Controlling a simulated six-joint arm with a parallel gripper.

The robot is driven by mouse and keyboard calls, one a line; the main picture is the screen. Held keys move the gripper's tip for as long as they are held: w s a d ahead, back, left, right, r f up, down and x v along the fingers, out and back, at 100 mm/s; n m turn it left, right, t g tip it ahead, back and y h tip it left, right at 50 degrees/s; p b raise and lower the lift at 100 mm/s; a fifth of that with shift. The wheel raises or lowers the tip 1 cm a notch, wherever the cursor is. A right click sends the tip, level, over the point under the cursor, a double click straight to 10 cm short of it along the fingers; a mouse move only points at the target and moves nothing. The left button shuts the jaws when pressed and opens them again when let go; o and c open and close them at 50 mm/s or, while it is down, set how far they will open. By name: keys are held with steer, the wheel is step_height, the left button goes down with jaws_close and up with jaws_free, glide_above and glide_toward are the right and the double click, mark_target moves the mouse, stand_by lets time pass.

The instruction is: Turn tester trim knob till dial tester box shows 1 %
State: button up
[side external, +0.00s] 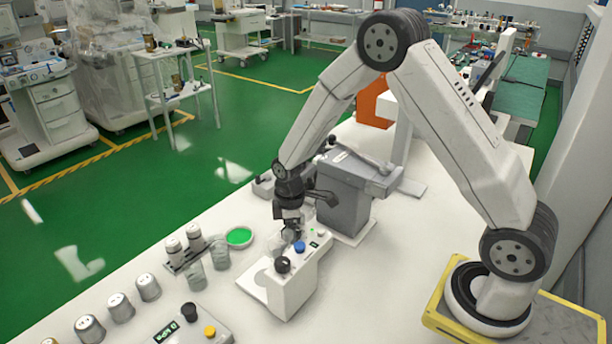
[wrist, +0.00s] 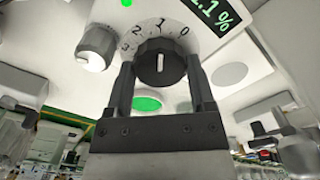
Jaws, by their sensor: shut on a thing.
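The tester trim knob (wrist: 162,58) is black with a white pointer line, on a white dial marked 0 to 3. My gripper (wrist: 161,84) is shut on it, one dark finger on each side. In the side view my gripper (side external: 291,228) reaches down to the far end of the white tester box (side external: 289,289), largely hiding the trim knob. The box's display (wrist: 217,13) shows green characters ending in ".1 %"; the leading digit is cut by the frame edge and looks like 1.
A grey machine (side external: 345,195) is close on the right. Glass jars (side external: 219,252) and a green dish (side external: 239,237) stand to the left.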

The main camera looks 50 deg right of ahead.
steer(key=o, duration=1.2)
steer(key=shift+r, duration=0.1)
steer(key=shift+r, duration=3.85)
steer(key=shift+s+a+r+m, duration=0.15)
steer(key=shift+s+r+m, duration=0.15)
steer(key=shift+s, duration=0.15)
steer(key=s+r+m+t, duration=0.1)
steer(key=s+m, duration=0.1)
steer(key=s, duration=0.2)
steer(key=s+a+m, duration=0.1)
steer(key=s+m, duration=0.2)
steer(key=s, duration=0.2)
steer(key=s+a+r+m+t, duration=0.1)
steer(key=s+m, duration=0.2)
steer(key=s, duration=0.1)
steer(key=shift+s+a+r+t, duration=0.1)
steer(key=shift+s+r+t, duration=0.2)
steer(key=shift+s, duration=0.1)
